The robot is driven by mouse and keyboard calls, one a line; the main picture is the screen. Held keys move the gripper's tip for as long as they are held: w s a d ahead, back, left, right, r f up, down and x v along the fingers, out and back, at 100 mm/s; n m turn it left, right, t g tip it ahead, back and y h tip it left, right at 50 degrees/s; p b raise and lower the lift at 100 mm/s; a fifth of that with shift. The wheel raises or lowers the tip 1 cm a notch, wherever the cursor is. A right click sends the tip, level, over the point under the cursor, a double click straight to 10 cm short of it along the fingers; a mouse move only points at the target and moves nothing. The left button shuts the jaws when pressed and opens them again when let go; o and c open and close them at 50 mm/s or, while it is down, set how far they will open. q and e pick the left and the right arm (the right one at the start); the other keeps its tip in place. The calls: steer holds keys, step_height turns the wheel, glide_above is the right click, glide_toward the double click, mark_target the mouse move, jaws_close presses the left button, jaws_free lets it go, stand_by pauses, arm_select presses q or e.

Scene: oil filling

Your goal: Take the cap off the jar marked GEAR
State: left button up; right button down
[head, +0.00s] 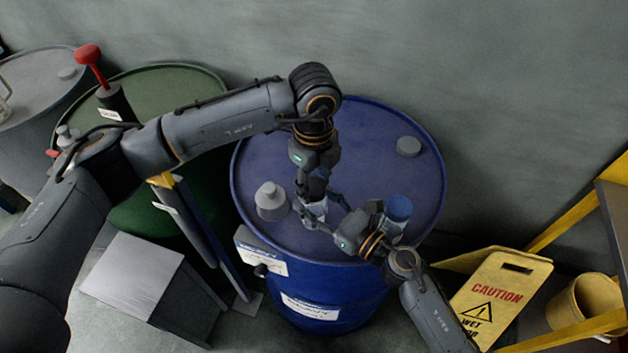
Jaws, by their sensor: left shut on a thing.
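A small pale jar (317,209) is on the blue drum (365,150), between my two grippers. Its marking is too small to read. My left gripper (313,196) reaches down from above and is shut on the jar's top end; its fingers hide the cap. My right gripper (322,213) comes from the lower right, with its fingers on either side of the jar's body. I cannot tell whether they press on it. A grey jar (271,202) stands to the left on the drum. A jar with a blue cap (399,208) stands to the right, partly behind my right gripper.
A green drum (160,90) and a grey drum (35,85) stand to the left. A red-handled tool (88,54) rises over the green drum. A grey box (135,275) is at lower left. A yellow caution sign (502,290) and yellow bucket (590,300) are at right.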

mark_target(314, 186)
arm_select(q)
steer(key=shift+r, duration=0.15)
steer(key=shift+r, duration=1)
steer(key=shift+r, duration=2)
arm_select(e)
steer(key=shift+c, duration=2.3)
jaws_free()
steer(key=shift+d, duration=0.1)
